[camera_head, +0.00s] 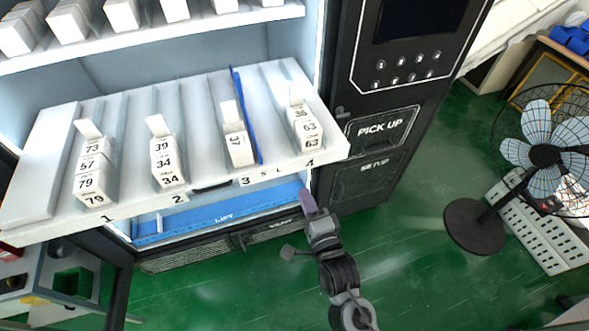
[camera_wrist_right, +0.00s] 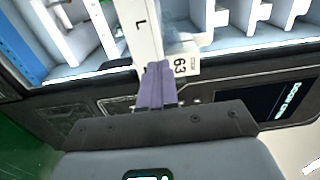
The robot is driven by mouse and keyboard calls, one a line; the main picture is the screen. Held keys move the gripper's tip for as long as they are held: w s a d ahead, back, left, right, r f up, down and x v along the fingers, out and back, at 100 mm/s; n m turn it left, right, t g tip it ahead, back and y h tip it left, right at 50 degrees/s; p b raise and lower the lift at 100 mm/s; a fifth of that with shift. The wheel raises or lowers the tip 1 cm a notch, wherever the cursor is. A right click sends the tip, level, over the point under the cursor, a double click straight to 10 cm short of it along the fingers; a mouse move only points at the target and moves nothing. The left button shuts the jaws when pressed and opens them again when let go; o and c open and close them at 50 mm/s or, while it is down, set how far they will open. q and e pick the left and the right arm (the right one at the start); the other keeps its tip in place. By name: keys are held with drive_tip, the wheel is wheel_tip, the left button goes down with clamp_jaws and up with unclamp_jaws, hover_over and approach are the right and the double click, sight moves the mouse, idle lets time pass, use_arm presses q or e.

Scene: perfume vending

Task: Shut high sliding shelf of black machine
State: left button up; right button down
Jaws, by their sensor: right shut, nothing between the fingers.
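The white sliding shelf (camera_head: 216,175) sticks out of the black machine (camera_head: 345,70) toward me, with its numbered front edge facing me. Rows of numbered white boxes (camera_head: 165,150) stand in its lanes. My right gripper (camera_head: 307,200) is shut and empty, just below the shelf's front right corner in the head view. In the right wrist view, its purple fingers (camera_wrist_right: 157,84) are together and overlap the shelf's white front edge (camera_wrist_right: 140,30), close to a box marked 63 (camera_wrist_right: 186,64). Whether they touch the shelf I cannot tell. My left gripper is not in view.
An upper shelf (camera_head: 150,35) with boxes sits inside the machine. A blue lift tray (camera_head: 225,212) lies below the pulled-out shelf. A fan (camera_head: 545,155) stands at the right. A grey cart (camera_head: 65,275) is at the lower left. Green floor is clear in front.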

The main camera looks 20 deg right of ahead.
sight(291, 161)
drive_tip(key=w, duration=0.9)
drive_tip(key=shift+w+a+p, duration=0.1)
drive_tip(key=shift+w+p, duration=0.15)
drive_tip(key=shift+p, duration=0.05)
